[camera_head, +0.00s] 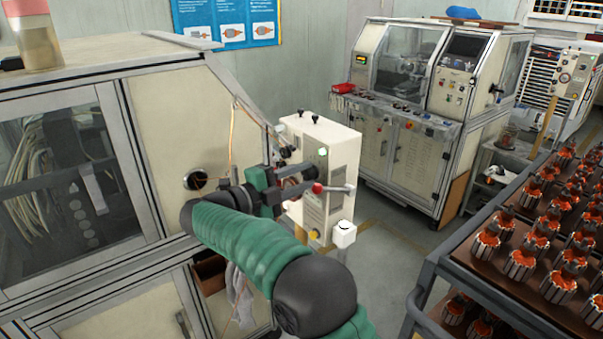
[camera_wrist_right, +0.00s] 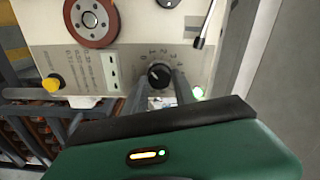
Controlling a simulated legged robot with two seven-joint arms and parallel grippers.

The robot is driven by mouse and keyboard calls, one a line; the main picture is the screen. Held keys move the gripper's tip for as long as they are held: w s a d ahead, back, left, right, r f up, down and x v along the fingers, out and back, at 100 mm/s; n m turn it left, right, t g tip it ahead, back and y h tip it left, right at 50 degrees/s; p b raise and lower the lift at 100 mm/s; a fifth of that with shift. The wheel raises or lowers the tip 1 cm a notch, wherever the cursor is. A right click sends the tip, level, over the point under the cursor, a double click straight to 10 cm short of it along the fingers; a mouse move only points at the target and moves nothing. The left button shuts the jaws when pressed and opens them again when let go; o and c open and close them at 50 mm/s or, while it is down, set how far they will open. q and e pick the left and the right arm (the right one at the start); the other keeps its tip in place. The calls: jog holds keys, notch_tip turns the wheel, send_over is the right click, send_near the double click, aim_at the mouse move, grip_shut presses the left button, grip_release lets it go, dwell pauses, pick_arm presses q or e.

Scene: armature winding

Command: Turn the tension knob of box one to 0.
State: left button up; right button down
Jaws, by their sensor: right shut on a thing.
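Box one is a cream-white control box (camera_head: 337,160) on a post in the middle of the head view; its panel (camera_wrist_right: 110,60) fills the upper part of the wrist view. The tension knob (camera_wrist_right: 158,74) is black and round, with a printed number scale around it. My right gripper (camera_head: 288,184) reaches the side of the box. In the wrist view, its two dark fingers (camera_wrist_right: 161,82) are shut on the knob, one on each side. The head view does not show the knob clearly behind the gripper. I cannot read the pointer exactly. My left gripper is not in view.
Near the knob are a red-brown wheel (camera_wrist_right: 91,20), a yellow button (camera_wrist_right: 52,84), a lit green lamp (camera_wrist_right: 197,92) and a lever (camera_head: 340,188). A large machine cabinet (camera_head: 180,120) stands close on the left. A rack of armatures (camera_head: 520,250) is at the right.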

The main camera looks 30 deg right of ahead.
jog(key=shift+n, duration=0.6)
jog(key=c, duration=1.4)
grip_release()
jog(key=o, duration=0.4)
jog(key=shift+w+f, duration=0.15)
jog(key=shift+w, duration=0.15)
jog(key=shift+s, duration=0.1)
jog(key=shift+a, duration=0.2)
jog(key=a+b, duration=0.1)
jog(key=a, duration=0.4)
jog(key=a+b, duration=0.1)
jog(key=a, duration=0.5)
jog(key=s+a, duration=0.1)
jog(key=a, duration=0.4)
jog(key=shift+a+b, duration=0.3)
jog(key=shift+b, duration=0.1)
jog(key=shift+d, duration=0.15)
